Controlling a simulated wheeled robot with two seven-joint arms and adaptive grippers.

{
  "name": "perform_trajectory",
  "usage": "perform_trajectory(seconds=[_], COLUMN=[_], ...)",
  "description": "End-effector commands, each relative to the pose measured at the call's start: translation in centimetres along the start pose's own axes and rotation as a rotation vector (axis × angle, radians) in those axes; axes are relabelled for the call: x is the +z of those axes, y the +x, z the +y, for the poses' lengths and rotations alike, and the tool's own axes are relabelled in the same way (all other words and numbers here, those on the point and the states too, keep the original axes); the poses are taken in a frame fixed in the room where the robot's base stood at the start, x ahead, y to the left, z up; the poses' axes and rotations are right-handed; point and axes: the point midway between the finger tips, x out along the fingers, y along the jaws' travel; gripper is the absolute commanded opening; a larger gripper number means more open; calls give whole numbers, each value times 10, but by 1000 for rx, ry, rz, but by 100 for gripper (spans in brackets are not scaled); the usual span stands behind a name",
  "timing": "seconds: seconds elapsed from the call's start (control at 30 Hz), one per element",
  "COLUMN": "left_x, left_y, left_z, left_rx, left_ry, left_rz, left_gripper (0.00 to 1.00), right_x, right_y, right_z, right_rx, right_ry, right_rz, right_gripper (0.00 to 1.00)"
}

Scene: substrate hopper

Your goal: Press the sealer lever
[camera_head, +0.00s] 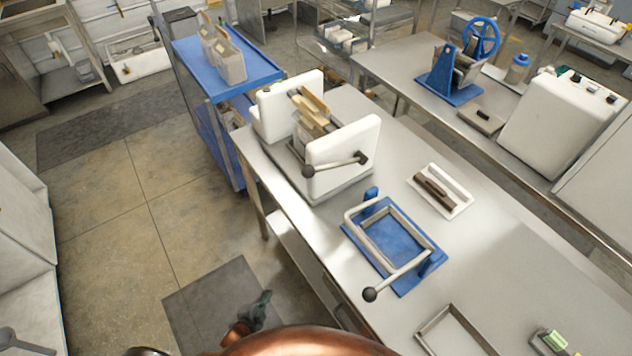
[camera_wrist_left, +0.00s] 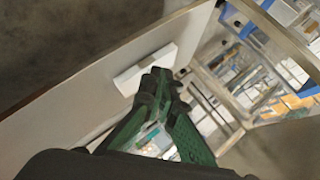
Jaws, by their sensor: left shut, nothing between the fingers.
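A white two-block machine (camera_head: 343,140) on the steel table has a side lever (camera_head: 335,165) with a dark knob, and tan pieces sit between its blocks. A blue frame press (camera_head: 392,238) beside it has a pale bar lever (camera_head: 400,275) ending in a black ball. I cannot tell for certain which of the two is the sealer. My left gripper (camera_head: 264,297) is low, left of the table's front edge, apart from both levers. Its green fingers (camera_wrist_left: 160,76) are shut and empty in the left wrist view. My right gripper is not in view.
The steel table (camera_head: 490,262) also holds a dark-handled tool on a white plate (camera_head: 440,190) and an empty metal tray frame (camera_head: 424,329). A blue cart (camera_head: 270,72) stands behind the table's far left end. Floor is open to the left.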

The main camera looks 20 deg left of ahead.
Motion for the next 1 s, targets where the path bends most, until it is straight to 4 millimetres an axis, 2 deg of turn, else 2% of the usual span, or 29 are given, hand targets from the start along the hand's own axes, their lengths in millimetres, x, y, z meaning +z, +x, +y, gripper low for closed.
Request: perform_trajectory(seconds=[0.03, 0.07, 0.1, 0.13, 0.2, 0.27, 0.3, 0.4, 0.5, 0.6, 0.73, 1.0], left_x=[-28, -45, -68, -85, -125, -157, -178, -229, -265, -285, -294, -295], left_y=[2, -1, -8, -17, -45, -75, -96, -148, -185, -207, -217, -216], left_z=[-54, -85, -127, -158, -225, -273, -299, -342, -357, -361, -361, -362], left_rx=[-109, -176, -270, -342, -515, -660, -755, -983, -1154, -1256, -1305, -1305], left_ry=[131, 221, 342, 435, 652, 833, 954, 1247, 1471, 1602, 1664, 1663], left_rz=[57, 84, 114, 130, 147, 141, 130, 94, 55, 25, 9, 9], left_gripper=[0, 0, 0, 0, 0, 0, 0, 0, 0, 0, 0, 0], right_x=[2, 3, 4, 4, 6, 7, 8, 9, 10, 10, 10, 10], right_y=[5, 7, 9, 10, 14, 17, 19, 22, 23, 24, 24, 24], right_z=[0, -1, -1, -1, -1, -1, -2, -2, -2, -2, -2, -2], right_rx=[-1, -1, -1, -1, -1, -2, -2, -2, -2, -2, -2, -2], right_ry=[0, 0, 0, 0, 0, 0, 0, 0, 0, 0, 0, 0], right_rz=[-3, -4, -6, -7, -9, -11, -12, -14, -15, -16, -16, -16], right_gripper=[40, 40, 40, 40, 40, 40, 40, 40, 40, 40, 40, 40])
